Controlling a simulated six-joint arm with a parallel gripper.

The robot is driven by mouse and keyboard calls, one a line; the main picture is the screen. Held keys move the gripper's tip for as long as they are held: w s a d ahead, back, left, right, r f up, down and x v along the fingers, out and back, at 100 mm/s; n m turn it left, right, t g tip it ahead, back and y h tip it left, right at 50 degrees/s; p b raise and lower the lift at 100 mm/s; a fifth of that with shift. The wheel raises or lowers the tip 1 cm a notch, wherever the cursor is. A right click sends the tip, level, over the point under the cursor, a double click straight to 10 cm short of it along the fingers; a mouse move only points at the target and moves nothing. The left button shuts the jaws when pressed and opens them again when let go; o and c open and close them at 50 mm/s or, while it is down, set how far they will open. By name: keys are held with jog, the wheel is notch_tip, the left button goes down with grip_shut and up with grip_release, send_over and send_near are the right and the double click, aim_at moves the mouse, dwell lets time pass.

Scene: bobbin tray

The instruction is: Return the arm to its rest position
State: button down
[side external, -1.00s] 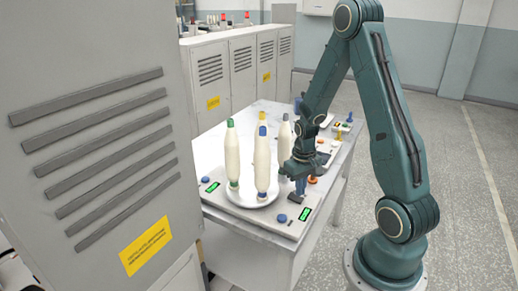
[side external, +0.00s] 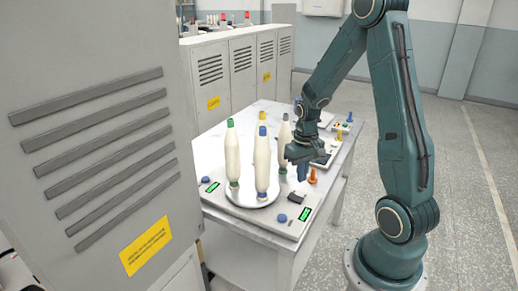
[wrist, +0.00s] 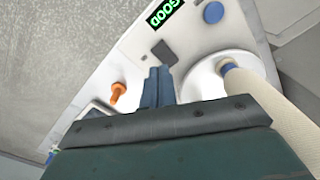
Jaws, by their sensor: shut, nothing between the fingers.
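My gripper (side external: 302,172) hangs above the right side of the work table (side external: 248,228), to the right of the bobbins and left of an orange peg (side external: 312,176). In the wrist view its two fingers (wrist: 160,82) are together with nothing between them. A bobbin (wrist: 255,84) also shows at the right of the wrist view.
A black rectangular piece (side external: 297,197) lies on the table's front panel, near a blue button (side external: 282,218) and a green display (side external: 305,214). The display reads GOOD in the wrist view (wrist: 166,14). Grey cabinets (side external: 95,150) stand at left and behind. The floor at right is clear.

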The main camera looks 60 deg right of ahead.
jog(key=shift+r, duration=0.15)
jog(key=a+r+n+t, duration=0.2)
jog(key=a+r+n, duration=0.1)
jog(key=a+r, duration=0.85)
jog(key=s+a+r+n+t, duration=0.3)
jog(key=s+a+r, duration=0.5)
jog(key=s+r, duration=0.1)
jog(key=shift+s+a+t, duration=0.2)
jog(key=shift+a+t, duration=0.05)
jog(key=shift+t, duration=0.05)
